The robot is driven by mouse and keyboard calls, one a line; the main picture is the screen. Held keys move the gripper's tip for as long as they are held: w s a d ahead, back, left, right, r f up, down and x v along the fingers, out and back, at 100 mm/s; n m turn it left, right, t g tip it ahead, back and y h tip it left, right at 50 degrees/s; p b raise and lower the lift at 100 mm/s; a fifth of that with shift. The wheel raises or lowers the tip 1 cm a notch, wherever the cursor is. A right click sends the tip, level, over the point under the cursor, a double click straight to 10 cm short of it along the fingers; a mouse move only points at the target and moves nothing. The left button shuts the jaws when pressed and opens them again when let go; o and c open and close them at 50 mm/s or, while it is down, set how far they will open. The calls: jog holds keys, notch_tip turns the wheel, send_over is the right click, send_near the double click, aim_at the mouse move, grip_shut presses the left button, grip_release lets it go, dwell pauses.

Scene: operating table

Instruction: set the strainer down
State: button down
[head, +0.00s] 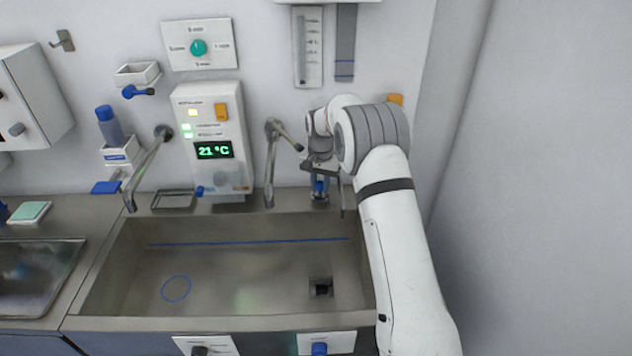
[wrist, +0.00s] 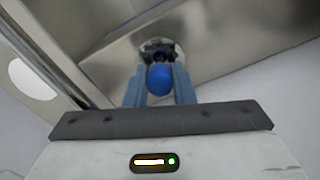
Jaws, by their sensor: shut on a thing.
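My gripper (head: 320,182) points down at the back edge of the sink, right of the middle. In the wrist view its two blue fingers (wrist: 158,88) are shut on the blue knob (wrist: 159,80) of the strainer. The strainer's round metal part (wrist: 157,49) shows past the knob, partly hidden by it and the fingers. In the head view the strainer (head: 319,199) is a small grey shape under my gripper; I cannot tell whether it touches the counter. The sink (head: 230,270) has a dark square drain opening (head: 321,287) in its floor at the right.
Two metal taps, one at left (head: 148,168) and one in the middle (head: 271,165), reach over the sink's back edge. A wall unit (head: 212,140) reads 21 °C. A blue line and a blue circle (head: 176,289) mark the sink, which looks empty. A wall stands at the right.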

jog(key=shift+w+a+r+p, duration=0.15)
jog(key=shift+w+a+p, duration=0.15)
jog(key=shift+w+a, duration=0.35)
jog(key=shift+w+a+f, duration=0.2)
jog(key=shift+a, duration=0.05)
jog(key=shift+s+d+f+p, duration=0.1)
jog(key=shift+f+p, duration=0.2)
jog(key=shift+f, duration=0.25)
jog(key=shift+f, duration=0.25)
jog(key=c, duration=1.2)
grip_release()
jog(key=shift+r, duration=0.1)
jog(key=shift+c, duration=0.2)
